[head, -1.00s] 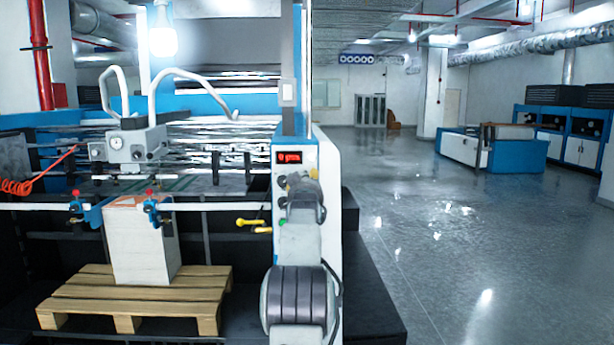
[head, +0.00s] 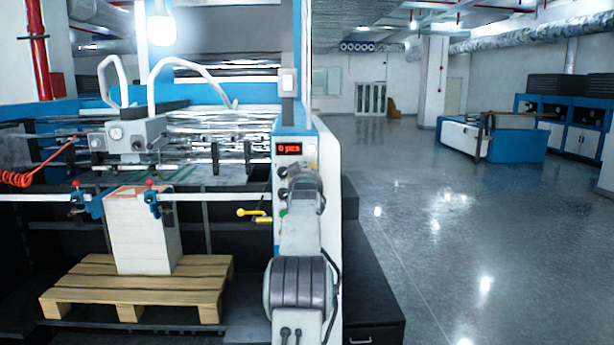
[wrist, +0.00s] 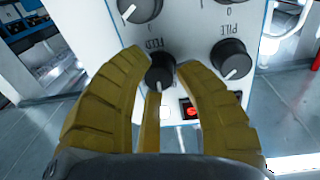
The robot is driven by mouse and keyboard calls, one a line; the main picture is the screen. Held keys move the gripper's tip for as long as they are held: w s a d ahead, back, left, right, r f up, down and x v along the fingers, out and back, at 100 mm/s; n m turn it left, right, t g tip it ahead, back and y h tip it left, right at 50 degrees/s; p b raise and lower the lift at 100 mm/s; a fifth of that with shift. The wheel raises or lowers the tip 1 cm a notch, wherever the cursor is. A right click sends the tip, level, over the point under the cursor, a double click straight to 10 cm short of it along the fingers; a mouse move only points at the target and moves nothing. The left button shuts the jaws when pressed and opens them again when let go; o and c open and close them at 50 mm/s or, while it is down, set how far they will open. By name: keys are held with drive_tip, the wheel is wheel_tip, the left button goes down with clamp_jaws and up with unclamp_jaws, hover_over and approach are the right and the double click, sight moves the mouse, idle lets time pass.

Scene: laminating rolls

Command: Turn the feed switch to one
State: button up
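In the wrist view, my gripper (wrist: 163,62) has its two yellow-brown fingers on either side of a small black knob (wrist: 160,74). The short label above the knob is upside down and hard to read. The knob sits on a white control panel (wrist: 196,62). In the head view, my arm reaches up to the panel (head: 283,163) below a red display (head: 289,148); my fingertips are hidden there.
A second black knob labelled PILE (wrist: 233,60) is close to the right finger. A larger knob (wrist: 140,8) is at the top, and a red button (wrist: 190,112) is near the right finger. A pallet (head: 135,293) bears a paper stack (head: 145,240). The floor (head: 450,240) is clear.

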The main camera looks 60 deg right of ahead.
clamp_jaws()
drive_tip(key=shift+r, duration=0.1)
drive_tip(key=shift+n+b, duration=0.7)
drive_tip(key=shift+n, duration=0.1)
drive_tip(key=o, duration=0.5)
unclamp_jaws()
drive_tip(key=shift+o, duration=0.2)
drive_tip(key=shift+a, duration=0.1)
